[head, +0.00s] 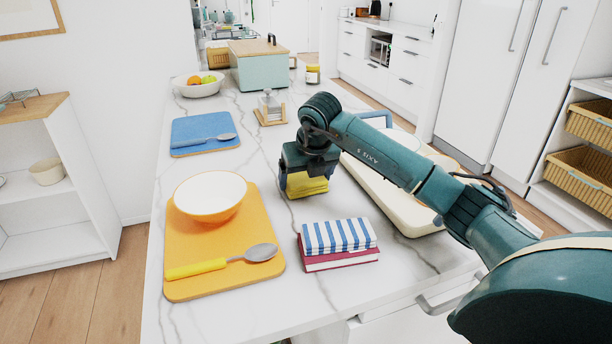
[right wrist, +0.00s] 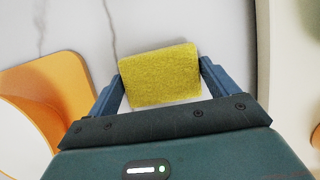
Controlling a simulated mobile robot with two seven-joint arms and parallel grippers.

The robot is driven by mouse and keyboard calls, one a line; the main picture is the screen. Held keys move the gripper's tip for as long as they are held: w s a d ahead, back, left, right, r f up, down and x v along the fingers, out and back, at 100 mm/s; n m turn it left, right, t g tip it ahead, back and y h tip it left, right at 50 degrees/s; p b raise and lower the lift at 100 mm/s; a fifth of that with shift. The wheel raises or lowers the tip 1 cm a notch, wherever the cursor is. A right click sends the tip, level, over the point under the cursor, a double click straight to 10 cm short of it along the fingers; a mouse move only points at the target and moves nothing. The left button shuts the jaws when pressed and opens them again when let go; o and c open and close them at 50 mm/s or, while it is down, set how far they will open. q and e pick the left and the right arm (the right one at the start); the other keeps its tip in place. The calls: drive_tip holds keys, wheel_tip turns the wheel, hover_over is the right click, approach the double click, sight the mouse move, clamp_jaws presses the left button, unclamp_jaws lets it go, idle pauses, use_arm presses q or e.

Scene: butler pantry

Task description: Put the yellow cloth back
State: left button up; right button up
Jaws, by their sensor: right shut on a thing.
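The yellow cloth (head: 307,186) is a small folded block in my right gripper (head: 305,176), above the middle of the marble counter. The right wrist view shows the cloth (right wrist: 158,76) between the two fingers of the gripper (right wrist: 160,88), which are shut on its sides. I cannot tell whether its underside touches the counter. A stack of folded cloths (head: 338,240), blue-and-white striped on top of red, lies in front of the gripper, apart from it. My left gripper is not in view.
An orange mat (head: 190,277) with a bowl (head: 209,195) and a spoon (head: 262,253) lies at the left. A blue mat (head: 190,131) lies farther back. A cream tray (head: 395,208) is at the right, partly behind my arm. Bare marble (head: 265,185) shows left of the gripper.

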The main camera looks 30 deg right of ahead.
drive_tip(key=o, duration=0.8)
drive_tip(key=v, duration=1.2)
